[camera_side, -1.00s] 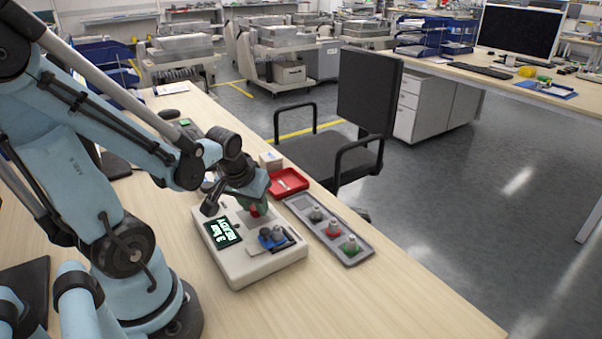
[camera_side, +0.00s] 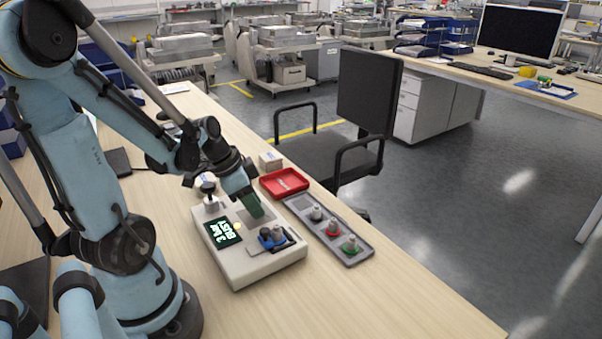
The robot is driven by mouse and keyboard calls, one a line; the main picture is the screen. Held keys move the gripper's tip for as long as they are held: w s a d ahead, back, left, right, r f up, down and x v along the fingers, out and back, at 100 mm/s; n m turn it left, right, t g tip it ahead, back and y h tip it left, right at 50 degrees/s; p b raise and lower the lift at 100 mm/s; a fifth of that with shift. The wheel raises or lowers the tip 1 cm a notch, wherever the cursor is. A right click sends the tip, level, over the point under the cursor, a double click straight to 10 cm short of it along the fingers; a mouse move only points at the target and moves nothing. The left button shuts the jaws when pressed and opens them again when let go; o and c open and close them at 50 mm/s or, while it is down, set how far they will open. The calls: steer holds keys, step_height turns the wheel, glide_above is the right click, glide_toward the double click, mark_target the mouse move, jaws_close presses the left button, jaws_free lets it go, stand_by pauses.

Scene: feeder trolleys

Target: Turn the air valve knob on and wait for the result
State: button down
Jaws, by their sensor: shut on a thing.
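The pale test box (camera_side: 262,268) sits on the wooden table. My gripper (camera_side: 252,207) reaches down at a slant to the box's top, behind the display. It is shut on the air valve knob, which the green fingertips hide. A blue-based fitting (camera_side: 270,238) stands at the box's right end. A black round-topped post (camera_side: 208,188) stands at its back left corner.
A grey tray (camera_side: 356,257) right of the box holds a grey, a red-based and a green-based fitting. A red dish (camera_side: 285,183) and a small carton (camera_side: 270,161) lie behind. A black chair (camera_side: 330,156) stands beyond the table edge. The front of the table is clear.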

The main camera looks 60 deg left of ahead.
mark_target(233, 217)
steer(key=shift+m+h, duration=0.3)
steer(key=shift+m, duration=0.5)
steer(key=c, duration=0.8)
jaws_free()
steer(key=shift+c, duration=0.2)
steer(key=shift+a+r, duration=0.1)
steer(key=v, duration=1.2)
steer(key=shift+w, duration=0.15)
